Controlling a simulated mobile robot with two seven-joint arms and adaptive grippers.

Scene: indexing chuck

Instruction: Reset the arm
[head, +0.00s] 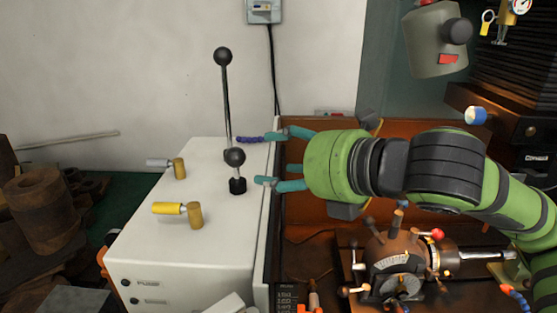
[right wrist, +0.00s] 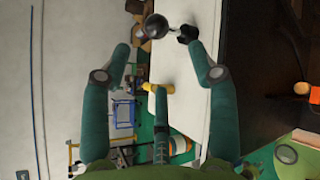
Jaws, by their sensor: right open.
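My right gripper (head: 261,160) reaches in from the right in the head view, its teal fingers spread at the right edge of the white cabinet top. Nothing shows between them. In the right wrist view the gripper (right wrist: 160,52) is also open and empty. A short lever with a black ball knob (head: 235,157) stands on the cabinet just left of the fingertips, apart from them as far as I can tell. The knob (right wrist: 156,26) shows beyond the fingers in the wrist view. The indexing chuck (head: 393,262) sits below my right arm. My left gripper is not in view.
A tall black-knobbed lever (head: 225,95) rises behind the short one. Rusty metal pieces (head: 45,210) lie at left.

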